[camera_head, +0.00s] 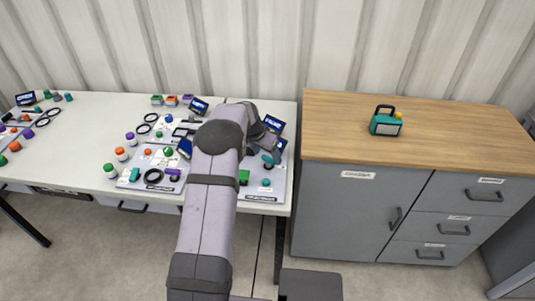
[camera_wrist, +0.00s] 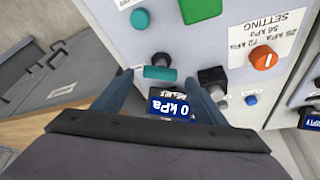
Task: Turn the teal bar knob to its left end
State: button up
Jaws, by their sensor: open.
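The teal bar knob (camera_wrist: 160,73) is on a light grey panel in the wrist view, its bar lying nearly level across the picture, with a dark round part just above it. My gripper (camera_wrist: 158,80) is open, its two blue-grey fingers on either side of the bar's ends. I cannot tell whether either finger touches it. In the head view the teal knob (camera_head: 267,159) shows small beside my gripper (camera_head: 272,152), partly covered by it. A display reading 0 kPa (camera_wrist: 172,106) sits just below the knob in the wrist view, between the fingers.
Near the knob are a round teal button (camera_wrist: 140,18), a green block (camera_wrist: 200,9), a black knob (camera_wrist: 212,76) and an orange dial (camera_wrist: 263,59). Other panels crowd the white table (camera_head: 85,110). A wooden-topped cabinet (camera_head: 340,125) stands right, holding a teal lantern-like object (camera_head: 386,124).

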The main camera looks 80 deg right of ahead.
jog(key=shift+x, duration=0.9)
jog(key=c, duration=1.1)
jog(key=shift+o, duration=0.2)
jog(key=shift+n, duration=0.3)
jog(key=shift+s+n+t+h, duration=0.15)
jog(key=shift+n+t, duration=0.4)
jog(key=shift+n, duration=0.75)
jog(key=shift+s+n+t+h, duration=0.1)
jog(key=shift+n+t+h, duration=0.3)
jog(key=shift+n, duration=0.9)
jog(key=o, duration=1.1)
jog(key=shift+c, duration=0.2)
